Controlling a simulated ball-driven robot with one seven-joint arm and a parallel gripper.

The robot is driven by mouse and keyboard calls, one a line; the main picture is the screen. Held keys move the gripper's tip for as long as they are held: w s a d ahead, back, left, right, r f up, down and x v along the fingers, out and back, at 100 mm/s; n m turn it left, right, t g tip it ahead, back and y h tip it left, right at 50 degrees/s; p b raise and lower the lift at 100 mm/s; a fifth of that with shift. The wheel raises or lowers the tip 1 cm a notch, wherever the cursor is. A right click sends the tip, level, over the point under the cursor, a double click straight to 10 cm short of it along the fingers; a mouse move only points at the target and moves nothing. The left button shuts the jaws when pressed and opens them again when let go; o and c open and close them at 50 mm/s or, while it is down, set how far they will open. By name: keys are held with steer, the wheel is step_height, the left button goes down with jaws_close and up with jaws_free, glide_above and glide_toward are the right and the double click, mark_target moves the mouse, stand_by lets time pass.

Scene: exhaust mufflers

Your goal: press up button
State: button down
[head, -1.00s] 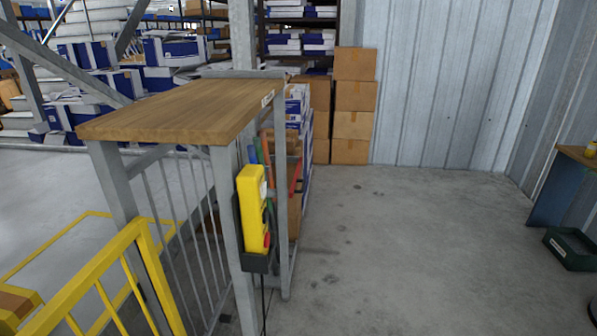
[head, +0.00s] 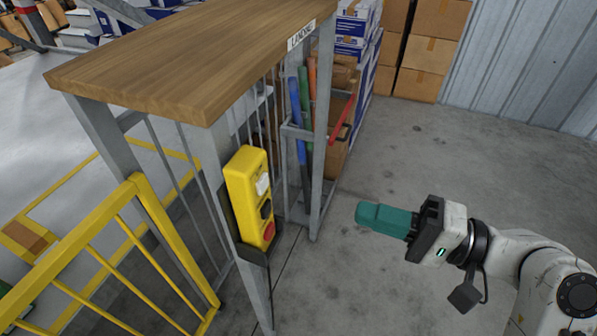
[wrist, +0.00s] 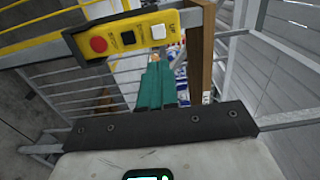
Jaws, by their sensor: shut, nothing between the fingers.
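A yellow control box (head: 240,185) hangs in a dark holder on the grey post of the wood-topped stand. It has a white button (head: 262,184) at the top, a black button (head: 266,209) in the middle and a red button (head: 269,231) at the bottom. In the wrist view the box (wrist: 75,43) lies across the top, with the white button (wrist: 158,31) nearly above my fingertips. My gripper (head: 362,214) is shut and empty, its teal fingers pointing left toward the box, apart from it. The fingers also show in the wrist view (wrist: 154,66). Which button is up is not legible.
The wooden top (head: 190,55) overhangs the box. A yellow railing (head: 95,240) stands left of it. Blue, green and red-handled tools (head: 303,110) hang behind. Cardboard boxes (head: 425,65) are stacked at the back. The concrete floor between gripper and stand is clear.

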mark_target(265, 184)
steer(key=p+x, duration=0.3)
steer(key=x, duration=1.1)
steer(key=shift+f, duration=0.1)
steer(key=shift+a, duration=0.1)
